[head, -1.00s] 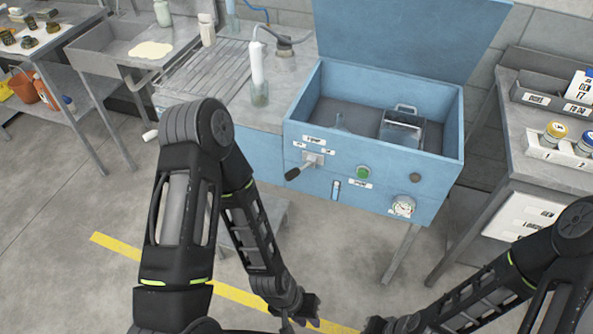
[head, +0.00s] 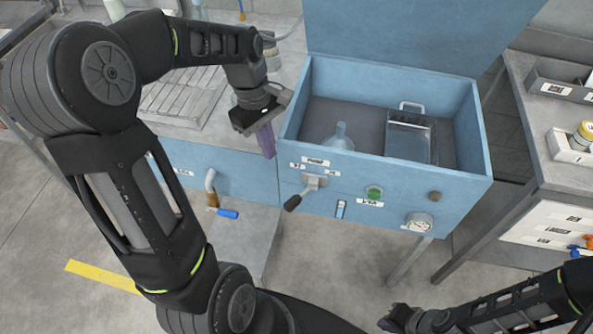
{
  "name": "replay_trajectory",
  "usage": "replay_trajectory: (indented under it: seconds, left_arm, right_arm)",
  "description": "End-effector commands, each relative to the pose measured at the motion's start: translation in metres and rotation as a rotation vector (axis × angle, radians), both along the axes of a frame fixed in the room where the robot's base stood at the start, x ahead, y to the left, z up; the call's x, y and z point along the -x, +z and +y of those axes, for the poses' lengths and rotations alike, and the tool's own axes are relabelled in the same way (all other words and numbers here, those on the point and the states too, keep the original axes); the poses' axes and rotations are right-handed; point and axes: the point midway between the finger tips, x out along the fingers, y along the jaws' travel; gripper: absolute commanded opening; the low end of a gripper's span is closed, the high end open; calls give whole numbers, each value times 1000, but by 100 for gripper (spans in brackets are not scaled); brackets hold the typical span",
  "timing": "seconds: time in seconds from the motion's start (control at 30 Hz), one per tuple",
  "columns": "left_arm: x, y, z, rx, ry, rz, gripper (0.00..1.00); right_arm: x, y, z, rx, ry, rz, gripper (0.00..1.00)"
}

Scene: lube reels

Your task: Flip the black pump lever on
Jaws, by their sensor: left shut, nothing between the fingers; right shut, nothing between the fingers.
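The black pump lever (head: 294,202) sits on the front panel of the blue box (head: 437,182). Its black handle points down and to the left from a grey mount (head: 315,181) under small white labels. My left gripper (head: 267,143) is shut and empty. It points down beside the box's left front corner, above and to the left of the lever and apart from it in the picture. My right gripper (head: 390,320) is low at the bottom of the picture, below the box and shut; its fingertips show only small.
The box's lid (head: 420,35) is raised. Inside are a glass flask (head: 341,137) and a metal basket (head: 408,135). The panel also has a green button (head: 374,192) and a gauge (head: 419,222). A blue-handled tap (head: 226,213) stands left of the box.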

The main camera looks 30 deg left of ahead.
Motion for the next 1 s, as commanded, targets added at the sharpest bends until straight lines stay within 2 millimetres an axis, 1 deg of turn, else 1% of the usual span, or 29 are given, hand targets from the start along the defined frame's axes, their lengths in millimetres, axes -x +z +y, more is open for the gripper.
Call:
replay_trajectory:
  seconds: [0.1, 0.33, 0.47, 0.57, 0.67, 0.77, 1.0]
  left_arm:
    - [3, 7, 4, -4, 24, 9, 0]
    - [3, 6, 4, -3, 21, 10, 0]
    - [4, 4, 3, -2, 20, 11, 0]
    - [4, -2, 2, -1, 20, 12, 0]
    - [5, -12, 0, -2, 20, 14, 0]
    - [5, -27, -3, -1, 19, 14, 0]
    - [8, -74, -13, 0, 18, 15, 0]
  right_arm:
    - [0, 0, 0, 0, 0, 0, 0]
    - [0, 0, 0, 0, -1, 0, 0]
    - [0, 0, 0, 0, -1, 0, 0]
    - [0, 1, 0, 0, -1, 0, 0]
    - [0, 2, 0, 1, -1, 1, 0]
    - [1, 4, 0, 1, -1, 1, 0]
    - [1, 9, -1, 2, -2, 4, 0]
